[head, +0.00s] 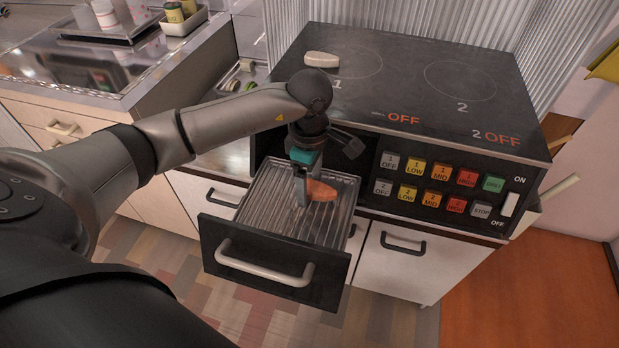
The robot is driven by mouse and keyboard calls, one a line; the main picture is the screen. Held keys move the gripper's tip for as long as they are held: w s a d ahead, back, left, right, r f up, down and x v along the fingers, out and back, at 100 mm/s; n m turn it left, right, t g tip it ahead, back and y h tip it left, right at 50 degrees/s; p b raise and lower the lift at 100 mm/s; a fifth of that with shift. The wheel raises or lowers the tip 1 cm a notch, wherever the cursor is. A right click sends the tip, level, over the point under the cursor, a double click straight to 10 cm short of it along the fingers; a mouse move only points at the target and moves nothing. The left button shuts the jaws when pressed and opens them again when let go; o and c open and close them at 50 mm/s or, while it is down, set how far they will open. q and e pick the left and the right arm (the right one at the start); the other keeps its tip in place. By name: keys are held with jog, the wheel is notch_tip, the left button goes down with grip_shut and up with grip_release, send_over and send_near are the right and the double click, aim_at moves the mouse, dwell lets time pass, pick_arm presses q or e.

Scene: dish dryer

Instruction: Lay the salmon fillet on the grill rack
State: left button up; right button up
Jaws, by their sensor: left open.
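The salmon fillet (321,191) is an orange-pink piece lying on the grill rack (268,216), toward the rack's back right. The rack has pale parallel bars and sits in a pulled-out black-fronted drawer (266,262) under the cooktop. My left gripper (301,200) points down over the rack, just left of the fillet. It is open; its fingers partly overlap the fillet's left end in the picture, and I cannot tell whether they touch it. My right gripper is not in view.
The black cooktop (430,85) stands above the drawer, with a pale oval object (321,59) on its back left. A button panel (440,188) is to the drawer's right.

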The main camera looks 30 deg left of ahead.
aim_at(309, 185)
pick_arm(q)
jog(key=shift+r, duration=0.2)
notch_tip(309, 185, up, 12)
jog(key=p, duration=0.4)
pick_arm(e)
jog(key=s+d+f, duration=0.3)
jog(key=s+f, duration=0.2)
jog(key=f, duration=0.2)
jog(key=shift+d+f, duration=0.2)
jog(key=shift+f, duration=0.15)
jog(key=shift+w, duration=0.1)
